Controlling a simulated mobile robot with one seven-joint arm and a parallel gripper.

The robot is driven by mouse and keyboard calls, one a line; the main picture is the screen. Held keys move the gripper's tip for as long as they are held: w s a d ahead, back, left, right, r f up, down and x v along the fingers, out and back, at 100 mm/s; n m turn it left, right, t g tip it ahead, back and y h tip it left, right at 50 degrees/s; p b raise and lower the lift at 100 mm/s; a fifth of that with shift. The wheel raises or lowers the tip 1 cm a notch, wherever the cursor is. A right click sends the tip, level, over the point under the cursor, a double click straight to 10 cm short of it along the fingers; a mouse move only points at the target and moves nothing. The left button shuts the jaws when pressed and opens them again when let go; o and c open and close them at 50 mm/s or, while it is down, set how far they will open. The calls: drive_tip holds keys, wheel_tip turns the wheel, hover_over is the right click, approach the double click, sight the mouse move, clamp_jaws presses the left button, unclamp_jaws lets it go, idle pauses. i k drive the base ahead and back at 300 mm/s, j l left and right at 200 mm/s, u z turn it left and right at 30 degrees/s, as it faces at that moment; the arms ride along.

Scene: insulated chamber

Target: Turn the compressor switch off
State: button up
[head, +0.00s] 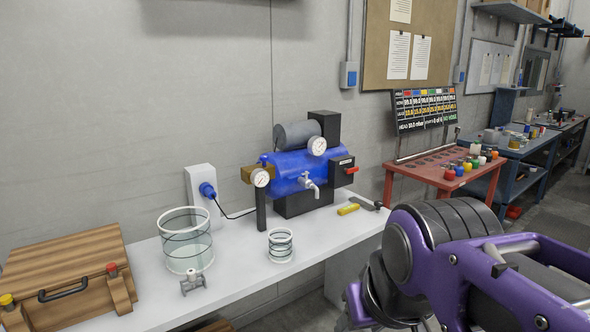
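The compressor (290,170) stands on the white bench against the wall. It has a blue tank, a grey cylinder on top and black blocks. A black box (342,178) with a small pale label sits at its right end. A red lever (352,170) sticks out to the right from this box and looks about level. I take this as the switch; its label is too small to read. My purple and black arm fills the lower right, in front of and to the right of the compressor. My gripper's fingers do not show.
The white bench (235,262) holds a large glass jar (186,245), a smaller one (280,246), a valve fitting (193,283), a wooden case (70,265) and a yellow-handled tool (348,209). A red table (440,172) stands behind my arm.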

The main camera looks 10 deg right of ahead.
sight(354, 168)
drive_tip(key=z, duration=0.5)
drive_tip(key=i+l, duration=0.25)
drive_tip(key=i+l+u, duration=0.1)
drive_tip(key=i+l, duration=0.15)
drive_tip(key=l, duration=0.2)
drive_tip(key=i+l, duration=0.25)
drive_tip(key=l, duration=0.15)
